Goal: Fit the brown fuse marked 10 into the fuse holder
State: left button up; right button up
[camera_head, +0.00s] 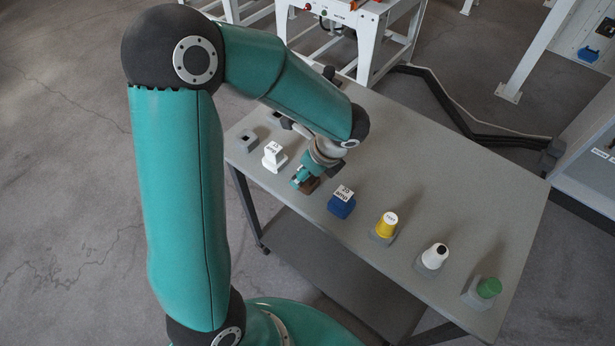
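The brown fuse (309,185) is on the grey table, between a white block and a blue block. It is mostly hidden by my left gripper (307,179), so its marking cannot be read. The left gripper points down at the brown fuse, with its fingers at or very close to it. Whether they are open or closed on it cannot be told. My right gripper is not in view. I cannot pick out the fuse holder for certain.
On the table (420,150) stand a white block (273,157), a blue block marked 20 amp (341,203), a yellow piece (386,226), a white piece with black top (435,257) and a green piece (488,288). A grey socket block (247,140) is at the left. A white frame (366,38) stands behind.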

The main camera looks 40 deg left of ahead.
pick_arm(q)
jog(key=shift+c, duration=0.3)
grip_shut()
jog(key=shift+r, duration=0.15)
notch_tip(320, 180, up, 20)
jog(key=p, duration=0.2)
dwell(0.3)
jog(key=c, duration=0.6)
grip_release()
grip_shut()
